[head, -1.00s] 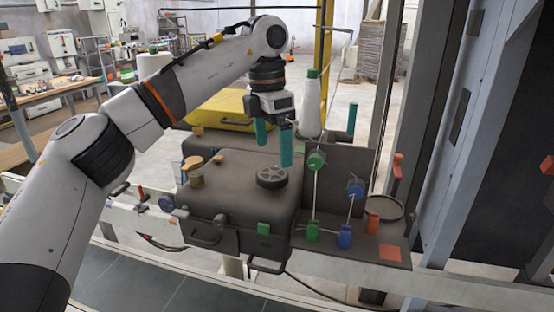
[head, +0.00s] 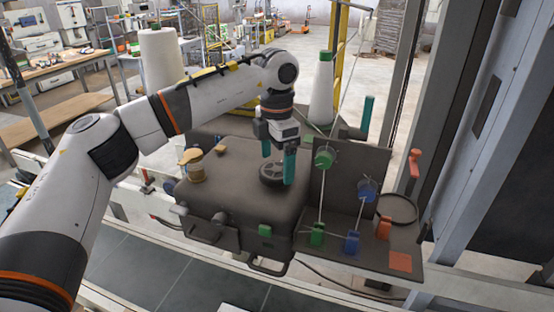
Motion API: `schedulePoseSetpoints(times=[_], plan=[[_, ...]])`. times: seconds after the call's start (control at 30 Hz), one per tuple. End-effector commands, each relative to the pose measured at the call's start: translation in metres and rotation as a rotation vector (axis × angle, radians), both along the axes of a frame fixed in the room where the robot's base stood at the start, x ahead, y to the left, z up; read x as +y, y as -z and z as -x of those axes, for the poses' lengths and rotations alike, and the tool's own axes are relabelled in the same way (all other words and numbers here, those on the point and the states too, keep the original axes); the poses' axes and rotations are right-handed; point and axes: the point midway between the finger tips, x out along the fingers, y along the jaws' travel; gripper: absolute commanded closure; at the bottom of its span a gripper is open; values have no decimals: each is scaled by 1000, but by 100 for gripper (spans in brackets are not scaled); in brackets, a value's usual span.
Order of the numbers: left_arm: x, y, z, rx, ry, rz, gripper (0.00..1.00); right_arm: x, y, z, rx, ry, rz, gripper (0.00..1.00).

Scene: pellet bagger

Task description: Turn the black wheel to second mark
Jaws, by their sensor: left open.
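The black wheel (head: 271,174) lies flat on top of the dark grey machine housing (head: 238,190). Its spokes show on the left, and its right part is hidden behind a finger. My left gripper (head: 278,170) points down over the wheel from above, with its two teal fingers apart. One finger is at the wheel's far side and the other at its right edge. I cannot tell whether they touch it. No marks around the wheel can be made out. My right gripper is not in view.
A thread spool (head: 191,165) sits on the housing's left. A white cone (head: 321,88) stands behind. An orange lever (head: 414,163) is at the right.

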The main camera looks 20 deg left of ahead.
Motion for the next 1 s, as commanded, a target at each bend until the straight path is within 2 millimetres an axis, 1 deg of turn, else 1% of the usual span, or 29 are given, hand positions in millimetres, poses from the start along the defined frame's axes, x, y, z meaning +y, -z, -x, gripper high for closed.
schedulePoseSetpoints(times=[0.03,0.17,0.3,0.5,0.77,0.8,1.0], plan=[[0,5,0,1,-1,0,6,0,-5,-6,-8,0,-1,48],[0,16,0,-1,1,-1,6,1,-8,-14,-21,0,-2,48],[0,20,0,-1,1,-1,6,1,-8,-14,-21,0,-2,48],[0,21,0,-1,0,-1,6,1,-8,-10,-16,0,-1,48],[0,20,0,-1,0,0,49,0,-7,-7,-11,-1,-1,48],[0,20,0,-1,0,0,51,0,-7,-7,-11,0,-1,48],[0,20,0,-2,15,-1,51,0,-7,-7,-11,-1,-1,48]])
